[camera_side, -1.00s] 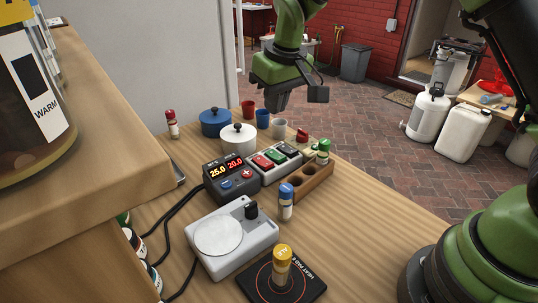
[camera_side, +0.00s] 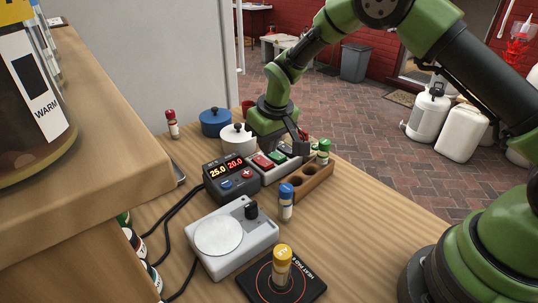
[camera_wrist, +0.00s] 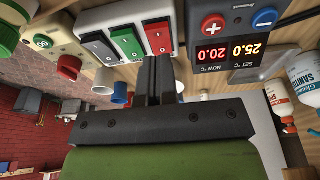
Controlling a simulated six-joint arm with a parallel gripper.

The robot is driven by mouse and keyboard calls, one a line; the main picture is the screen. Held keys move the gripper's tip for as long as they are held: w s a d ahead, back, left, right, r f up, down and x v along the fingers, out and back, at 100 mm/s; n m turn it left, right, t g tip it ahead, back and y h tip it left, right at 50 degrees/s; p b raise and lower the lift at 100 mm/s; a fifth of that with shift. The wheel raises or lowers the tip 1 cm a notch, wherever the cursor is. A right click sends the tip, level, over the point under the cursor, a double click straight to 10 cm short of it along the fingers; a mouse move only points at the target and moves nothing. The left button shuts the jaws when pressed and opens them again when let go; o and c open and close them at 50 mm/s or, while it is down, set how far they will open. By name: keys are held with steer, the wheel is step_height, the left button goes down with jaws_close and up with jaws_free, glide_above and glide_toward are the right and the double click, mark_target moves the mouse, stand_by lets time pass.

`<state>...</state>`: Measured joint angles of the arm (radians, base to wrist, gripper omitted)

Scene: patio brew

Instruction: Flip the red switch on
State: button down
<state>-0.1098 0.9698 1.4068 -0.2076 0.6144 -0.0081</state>
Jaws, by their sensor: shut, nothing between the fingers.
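The switch box (camera_side: 255,172) stands on the wooden table beside the controller, with a red switch (camera_side: 262,161), a green switch and a black switch in a row. In the wrist view the red switch (camera_wrist: 158,38) is nearest the controller. My gripper (camera_side: 272,150) is low at the far side of the box. In the wrist view my gripper (camera_wrist: 160,58) is shut and empty, its fingertips just short of the red switch's near edge. I cannot tell whether they touch it. Which way the red switch is set is not clear.
The controller (camera_side: 232,183) reads 25.0 and 20.0. A white pot (camera_side: 237,140) and a blue pot (camera_side: 214,122) stand close to my gripper. A wooden rack (camera_side: 316,182) with vials is at the box's right. A scale (camera_side: 222,238) and a heat pad are nearer the camera.

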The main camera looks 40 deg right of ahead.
mark_target(268, 164)
steer(key=shift+s+f, duration=0.15)
steer(key=shift+f, duration=0.65)
steer(key=shift+s+f, duration=0.1)
steer(key=shift+f, duration=0.7)
steer(key=shift+s+f, duration=0.15)
steer(key=shift+f, duration=0.2)
steer(key=shift+r, duration=0.1)
steer(key=shift+r, duration=0.75)
